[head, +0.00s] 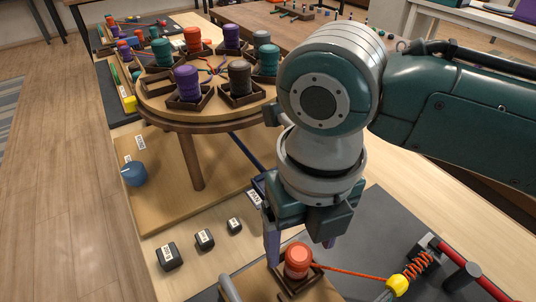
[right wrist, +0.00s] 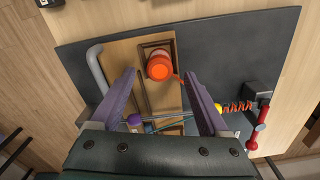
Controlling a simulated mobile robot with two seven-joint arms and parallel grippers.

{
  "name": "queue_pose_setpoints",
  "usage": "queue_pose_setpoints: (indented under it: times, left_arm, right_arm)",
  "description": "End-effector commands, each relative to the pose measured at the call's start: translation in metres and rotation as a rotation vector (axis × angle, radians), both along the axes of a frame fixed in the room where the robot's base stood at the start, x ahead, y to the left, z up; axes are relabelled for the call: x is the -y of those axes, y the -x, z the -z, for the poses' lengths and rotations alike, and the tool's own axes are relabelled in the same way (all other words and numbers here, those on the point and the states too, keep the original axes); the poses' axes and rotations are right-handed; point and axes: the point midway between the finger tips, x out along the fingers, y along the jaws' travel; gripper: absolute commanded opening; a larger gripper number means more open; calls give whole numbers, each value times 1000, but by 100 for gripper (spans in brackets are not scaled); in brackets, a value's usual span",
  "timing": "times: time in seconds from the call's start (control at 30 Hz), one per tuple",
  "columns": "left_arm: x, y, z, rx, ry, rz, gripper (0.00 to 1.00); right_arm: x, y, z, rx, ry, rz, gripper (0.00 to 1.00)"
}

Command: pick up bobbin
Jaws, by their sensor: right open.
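An orange bobbin (head: 297,258) stands upright in a dark square holder on a wooden board (head: 250,286) at the bottom of the head view. An orange cord runs from it to the right, towards a yellow ball (head: 398,285). My right gripper (head: 300,250) points down over the bobbin, its purple fingers open on either side. In the right wrist view the bobbin (right wrist: 159,66) shows near the fingertips, in the gap between the fingers; I cannot tell whether they touch it. My left gripper is not in view.
A round braiding stand (head: 190,120) carries several coloured bobbins behind. Black labelled weights (head: 168,256) and a blue knob (head: 133,174) lie to the left. A red bar and orange spring (head: 416,265) stand at the right on a dark mat (head: 395,225).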

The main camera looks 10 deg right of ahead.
Motion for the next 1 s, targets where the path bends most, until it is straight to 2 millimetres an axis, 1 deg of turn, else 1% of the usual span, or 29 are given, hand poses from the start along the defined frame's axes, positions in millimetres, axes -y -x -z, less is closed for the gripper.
queue_pose_setpoints:
  times: [0.03,0.1,0.23,0.33,0.53,1.0]
  left_arm:
    - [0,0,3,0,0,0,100]
    - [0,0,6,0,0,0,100]
    - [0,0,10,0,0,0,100]
    - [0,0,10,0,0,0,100]
    - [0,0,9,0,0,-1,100]
    - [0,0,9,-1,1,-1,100]
  right_arm:
    - [-1,1,10,-6,1,1,78]
    - [0,-1,22,-5,1,2,78]
    - [0,-1,39,-2,0,2,78]
    - [0,-2,43,-1,0,1,78]
    - [0,-2,42,0,0,1,77]
    - [0,-2,42,0,0,1,24]
